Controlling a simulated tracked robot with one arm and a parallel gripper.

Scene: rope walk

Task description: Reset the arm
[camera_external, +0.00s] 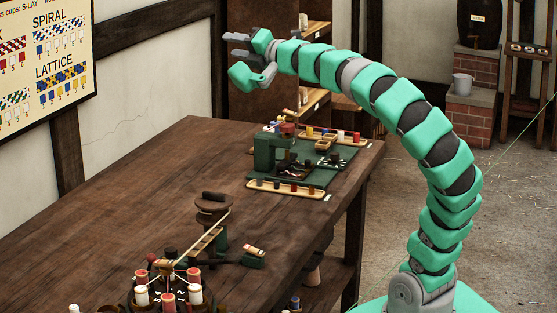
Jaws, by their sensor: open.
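My gripper (240,58) is open and empty. It is raised high above the far end of the wooden table, at the upper middle of the external view, with its fingers pointing left. My green and grey segmented arm arches up from the lower right and bends over to the left. The gripper appears to touch nothing.
The wooden table (130,180) holds a round stand with several bobbins (168,290) in front, a brown spool (213,205) mid-table, and a green machine (272,152) with trays behind. A shelf (290,80) stands behind the gripper. A brick pillar (470,125) stands right.

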